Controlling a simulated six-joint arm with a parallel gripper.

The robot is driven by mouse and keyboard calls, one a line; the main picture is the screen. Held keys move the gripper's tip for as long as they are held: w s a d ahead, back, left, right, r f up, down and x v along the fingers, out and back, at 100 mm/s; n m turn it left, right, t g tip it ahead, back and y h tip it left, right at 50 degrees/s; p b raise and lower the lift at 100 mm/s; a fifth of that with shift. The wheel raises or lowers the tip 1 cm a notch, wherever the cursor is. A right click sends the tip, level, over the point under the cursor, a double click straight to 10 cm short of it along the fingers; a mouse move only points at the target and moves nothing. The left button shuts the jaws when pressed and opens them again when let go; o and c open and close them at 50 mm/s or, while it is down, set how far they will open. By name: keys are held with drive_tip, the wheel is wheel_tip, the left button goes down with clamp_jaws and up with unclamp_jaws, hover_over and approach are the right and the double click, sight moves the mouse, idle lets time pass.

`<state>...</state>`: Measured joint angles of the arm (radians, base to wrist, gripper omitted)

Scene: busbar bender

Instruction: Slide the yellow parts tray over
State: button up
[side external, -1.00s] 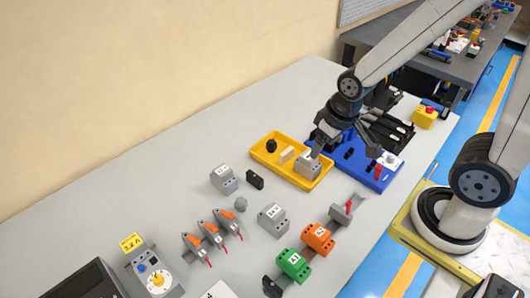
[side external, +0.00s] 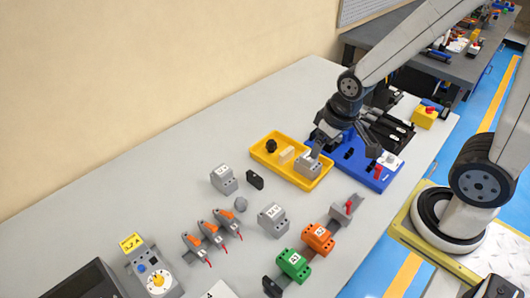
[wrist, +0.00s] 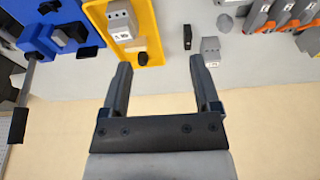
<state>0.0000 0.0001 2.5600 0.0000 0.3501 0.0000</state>
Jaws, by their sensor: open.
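The yellow parts tray (side external: 283,173) lies on the grey bench in the side view, just left of a blue fixture. It holds a black knob (side external: 271,146), a pale block (side external: 286,155) and a grey module (side external: 308,166). My gripper (side external: 318,148) is above the tray's right end in that view, partly covering its far edge. In the wrist view my gripper (wrist: 160,66) is open with nothing between its fingers. The tray (wrist: 155,25) shows beyond the fingers there, and the left fingertip overlaps its near edge. Whether a finger touches the tray cannot be told.
The blue fixture (side external: 372,178) adjoins the tray's right side. A grey module (side external: 224,178) and a small black piece (side external: 255,180) stand left of it. Orange-handled tools, a green module (side external: 293,264) and an orange module (side external: 317,238) sit nearer. The bench along the wall is clear.

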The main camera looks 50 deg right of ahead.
drive_tip(key=shift+c, duration=0.2)
drive_tip(key=shift+w, duration=0.15)
drive_tip(key=c, duration=0.7)
drive_tip(key=shift+w+r, duration=0.1)
drive_tip(key=shift+w, duration=0.2)
clamp_jaws()
drive_tip(key=w+d+f+g, duration=0.1)
drive_tip(key=w+d, duration=0.1)
drive_tip(key=w, duration=0.8)
drive_tip(key=w+d+f, duration=0.1)
drive_tip(key=w, duration=0.9)
drive_tip(key=w+d+f+g, duration=0.1)
drive_tip(key=w+d+f, duration=0.4)
drive_tip(key=w+f, duration=0.3)
drive_tip(key=shift+w+g, duration=0.3)
drive_tip(key=shift+w, duration=1.5)
